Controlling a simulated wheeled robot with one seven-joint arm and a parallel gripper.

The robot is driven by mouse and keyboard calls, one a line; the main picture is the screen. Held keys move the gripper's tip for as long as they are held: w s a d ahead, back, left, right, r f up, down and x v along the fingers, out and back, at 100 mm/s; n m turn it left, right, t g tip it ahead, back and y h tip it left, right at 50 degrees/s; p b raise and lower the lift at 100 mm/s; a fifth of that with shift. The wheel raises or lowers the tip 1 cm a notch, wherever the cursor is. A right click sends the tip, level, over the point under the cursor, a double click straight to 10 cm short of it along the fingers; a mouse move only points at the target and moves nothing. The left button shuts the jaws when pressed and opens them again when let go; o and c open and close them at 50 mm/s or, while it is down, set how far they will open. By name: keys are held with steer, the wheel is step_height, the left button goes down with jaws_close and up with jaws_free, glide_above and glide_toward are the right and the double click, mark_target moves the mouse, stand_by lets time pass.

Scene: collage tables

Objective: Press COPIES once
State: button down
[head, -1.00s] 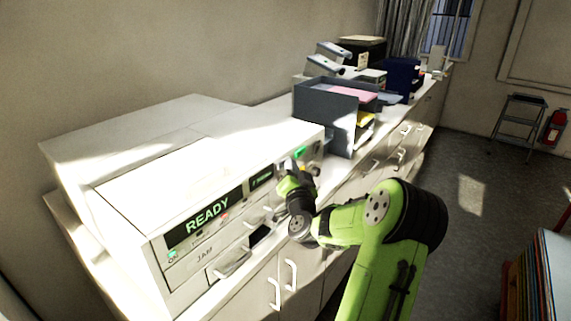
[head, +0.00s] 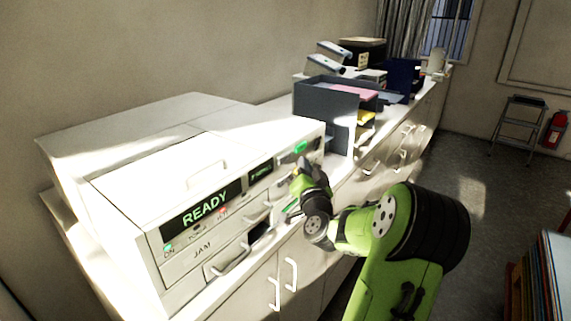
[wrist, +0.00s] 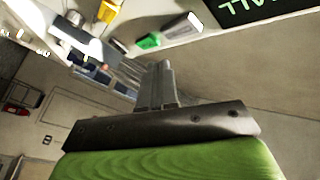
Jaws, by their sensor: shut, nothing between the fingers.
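The white copier (head: 120,175) stands on the left of the counter, with a black display (head: 203,207) reading READY and a smaller green-lit display (head: 261,171). A green button (head: 300,147) is near the right end of its front panel. I cannot read which control is labelled COPIES. My gripper (head: 303,163) is shut and empty, in front of the panel's right end, just below the green button in the picture. In the wrist view my shut fingers (wrist: 160,75) point toward a green button (wrist: 148,41), a grey-white block (wrist: 182,25) and a yellow part (wrist: 108,10). Contact cannot be made out.
A dark paper tray (head: 325,103) with pink and yellow sheets stands just right of the copier. Drawers with handles (head: 228,259) are below the panel. Cabinet handles (head: 291,273) stick out lower down. A step stool (head: 518,128) is far right; the floor between is open.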

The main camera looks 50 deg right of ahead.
steer(key=s+b, duration=0.1)
steer(key=s, duration=0.2)
steer(key=shift+d+b, duration=0.15)
steer(key=shift+b, duration=0.2)
steer(key=shift+w+f, duration=0.1)
stand_by(0.5)
